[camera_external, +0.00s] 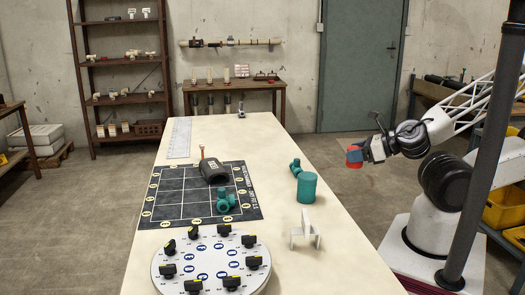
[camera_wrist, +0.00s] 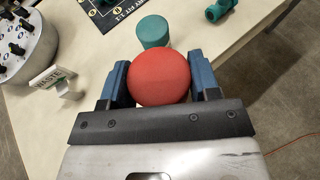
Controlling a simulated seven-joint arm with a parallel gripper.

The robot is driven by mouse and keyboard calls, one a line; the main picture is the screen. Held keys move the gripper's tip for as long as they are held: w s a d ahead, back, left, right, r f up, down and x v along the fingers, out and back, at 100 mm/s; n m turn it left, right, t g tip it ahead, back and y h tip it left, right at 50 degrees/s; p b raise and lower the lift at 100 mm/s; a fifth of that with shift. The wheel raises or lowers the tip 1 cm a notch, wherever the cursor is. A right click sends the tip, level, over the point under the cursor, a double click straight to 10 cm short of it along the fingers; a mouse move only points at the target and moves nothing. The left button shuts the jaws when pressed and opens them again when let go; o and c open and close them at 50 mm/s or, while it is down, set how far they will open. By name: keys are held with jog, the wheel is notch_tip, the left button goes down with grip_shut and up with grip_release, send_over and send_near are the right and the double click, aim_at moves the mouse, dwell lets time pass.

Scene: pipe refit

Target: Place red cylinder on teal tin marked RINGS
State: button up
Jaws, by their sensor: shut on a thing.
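My gripper (camera_external: 356,156) is shut on the red cylinder (camera_external: 353,160) and holds it in the air to the right of the table. In the wrist view the red cylinder (camera_wrist: 159,78) sits between the two blue fingers of my gripper (camera_wrist: 160,84), its round end facing the camera. A teal tin (camera_external: 307,188) stands upright near the table's right edge, left of and lower than my gripper. The tin (camera_wrist: 152,30) also shows just beyond the cylinder in the wrist view, its lower part hidden. I cannot read any marking on it.
A white bracket-like sign stand (camera_external: 304,232) stands in front of the tin. A teal pipe fitting (camera_external: 295,168) lies behind it. A black gridded mat (camera_external: 168,198) and a round white board with black knobs (camera_external: 212,262) are to the left. The far table (camera_external: 240,137) is mostly clear.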

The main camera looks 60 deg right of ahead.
jog(key=shift+w+a+f, duration=0.1)
jog(key=shift+w+a, duration=0.15)
jog(key=shift+w, duration=0.35)
jog(key=w+a, duration=0.1)
jog(key=w, duration=0.3)
jog(key=w+a, duration=0.2)
jog(key=w, duration=0.2)
jog(key=w+a+f, duration=0.1)
jog(key=w, duration=0.3)
jog(key=shift+w+a+f, duration=0.1)
jog(key=shift+w+a, duration=0.15)
jog(key=shift+f, duration=1.75)
jog(key=shift+f, duration=0.15)
jog(key=o, duration=1.3)
jog(key=shift+o, duration=0.2)
